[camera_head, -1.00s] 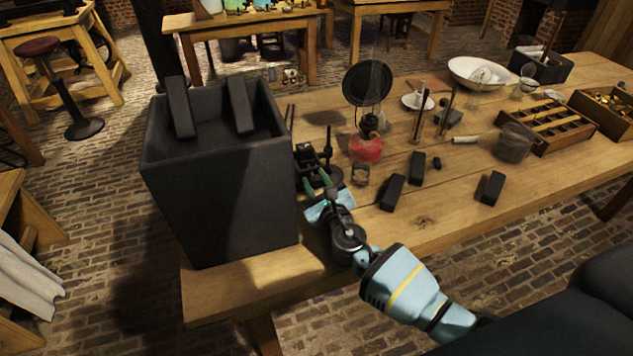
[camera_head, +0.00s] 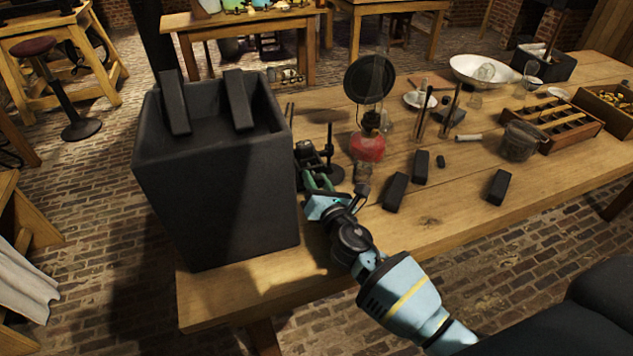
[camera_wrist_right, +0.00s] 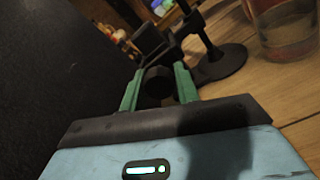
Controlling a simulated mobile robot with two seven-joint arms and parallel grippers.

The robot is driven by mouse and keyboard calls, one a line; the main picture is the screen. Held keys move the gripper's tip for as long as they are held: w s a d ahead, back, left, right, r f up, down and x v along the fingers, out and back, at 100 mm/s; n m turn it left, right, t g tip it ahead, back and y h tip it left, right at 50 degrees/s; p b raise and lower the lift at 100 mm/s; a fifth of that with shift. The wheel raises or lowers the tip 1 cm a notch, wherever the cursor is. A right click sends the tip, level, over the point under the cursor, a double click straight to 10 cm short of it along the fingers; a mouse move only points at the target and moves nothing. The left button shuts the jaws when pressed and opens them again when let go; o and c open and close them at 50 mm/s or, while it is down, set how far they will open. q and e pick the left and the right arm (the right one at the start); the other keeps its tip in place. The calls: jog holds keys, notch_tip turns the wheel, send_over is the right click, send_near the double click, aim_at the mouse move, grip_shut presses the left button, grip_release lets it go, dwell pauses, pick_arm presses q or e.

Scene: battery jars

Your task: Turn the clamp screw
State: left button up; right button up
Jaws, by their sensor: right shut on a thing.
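The clamp screw's dark round knob (camera_wrist_right: 158,84) sits between the green fingers of my right gripper (camera_wrist_right: 158,90) in the right wrist view. The fingers are shut on it from both sides. In the head view my right gripper (camera_head: 318,182) reaches in close beside the right wall of the large black jar (camera_head: 225,190). The dark clamp (camera_head: 307,154) shows just beyond the fingertips, partly hidden by the gripper. The wrist view shows dark clamp parts (camera_wrist_right: 150,42) behind the knob. My left gripper is not in view.
A stand with a round dark base (camera_wrist_right: 220,62) is right of the knob, with a glass (camera_wrist_right: 285,30) beyond. A red oil lamp (camera_head: 368,147) and several black blocks (camera_head: 395,192) stand to the right. The front table strip (camera_head: 430,225) is mostly clear.

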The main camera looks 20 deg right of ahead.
jog(key=m, duration=0.4)
jog(key=shift+m+b, duration=0.3)
jog(key=m, duration=0.4)
jog(key=shift+m, duration=0.3)
jog(key=m, duration=0.4)
jog(key=shift+a+r+m, duration=0.1)
jog(key=shift+m, duration=2.5)
jog(key=o, duration=1)
jog(key=shift+s+d, duration=0.2)
jog(key=shift+s, duration=3.75)
